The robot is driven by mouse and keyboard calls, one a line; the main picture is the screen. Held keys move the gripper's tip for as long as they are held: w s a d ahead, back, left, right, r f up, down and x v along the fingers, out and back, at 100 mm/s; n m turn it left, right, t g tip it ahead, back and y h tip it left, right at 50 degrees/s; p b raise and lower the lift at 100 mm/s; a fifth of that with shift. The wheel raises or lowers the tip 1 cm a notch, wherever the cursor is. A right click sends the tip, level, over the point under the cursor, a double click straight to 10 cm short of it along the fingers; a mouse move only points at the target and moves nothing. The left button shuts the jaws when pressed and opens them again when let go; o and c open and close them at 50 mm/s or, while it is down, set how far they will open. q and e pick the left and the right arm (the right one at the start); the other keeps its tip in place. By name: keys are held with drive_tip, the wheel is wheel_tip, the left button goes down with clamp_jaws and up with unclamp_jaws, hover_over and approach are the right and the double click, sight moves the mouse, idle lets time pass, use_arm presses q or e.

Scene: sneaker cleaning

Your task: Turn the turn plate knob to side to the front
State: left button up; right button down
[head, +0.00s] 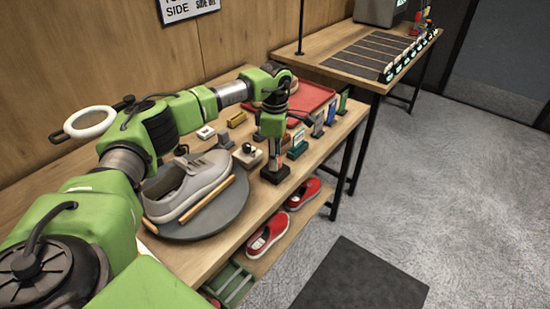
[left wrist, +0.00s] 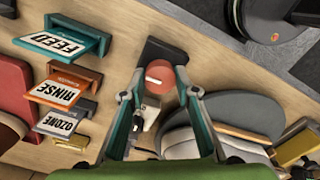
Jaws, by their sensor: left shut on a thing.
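The turn plate (head: 213,230) is a grey round disc near the front edge of the wooden table, with a grey sneaker (head: 185,187) on it. A wooden stick lies along the sneaker's side. The plate also shows in the left wrist view (left wrist: 240,112). The turn plate knob (left wrist: 156,79) is round and red with a short white mark, by a dark base (left wrist: 165,52). My left gripper (left wrist: 160,78) points down and is shut on the knob; in the head view (head: 273,165) it hides the knob, and the base shows beneath. My right gripper is out of view.
FEED (left wrist: 60,43), RINSE (left wrist: 62,88) and OZONE (left wrist: 60,124) levers stand close beside my gripper. A red tray (head: 318,93) lies behind. Red shoes (head: 268,236) sit on the lower shelf. A ring magnifier (head: 88,122) stands at left.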

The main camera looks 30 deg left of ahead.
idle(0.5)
use_arm(q)
drive_tip(key=o, duration=1.1)
wheel_tip(320, 180, up, 12)
